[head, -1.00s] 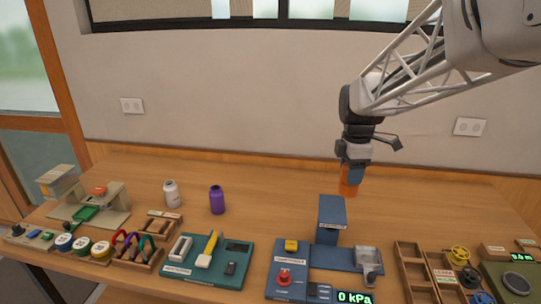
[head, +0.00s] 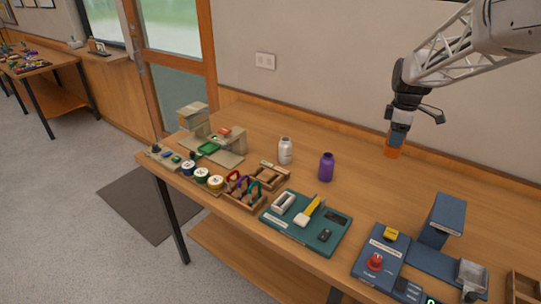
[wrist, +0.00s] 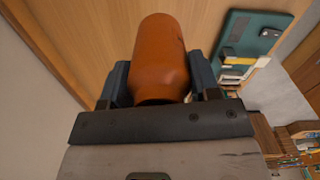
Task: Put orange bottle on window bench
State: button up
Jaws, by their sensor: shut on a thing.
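The orange bottle (head: 393,151) is in my gripper (head: 397,140), over the back right part of the long wooden table in the head view. In the wrist view the orange bottle (wrist: 160,55) sits between the two blue fingers of my gripper (wrist: 158,80), which are shut on its sides. In the head view its upper part is hidden by the gripper. A wooden bench (head: 112,88) runs along the wall under the window at the far left, beyond the door; I take it as the window bench.
The long table (head: 340,130) holds a white bottle (head: 285,151), a purple bottle (head: 326,168), a green tool board (head: 305,222) and a blue device (head: 380,255). Another table (head: 30,65) with small items stands far left. Open floor (head: 60,190) lies between.

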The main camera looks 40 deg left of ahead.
jog(key=w+a+f, duration=0.1)
jog(key=a, duration=0.4)
notch_tip(320, 180, down, 12)
jog(key=shift+w+r, duration=0.2)
jog(key=shift+a, duration=0.1)
jog(key=w+a, duration=0.3)
jog(key=w, duration=0.4)
jog(key=w+a+f, duration=0.1)
jog(key=w+a, duration=0.2)
jog(key=w, duration=0.4)
jog(key=shift+w+a+f, duration=0.25)
jog(key=shift+a, duration=0.1)
dwell(0.3)
jog(key=shift+f, duration=1.75)
jog(key=shift+f, duration=0.15)
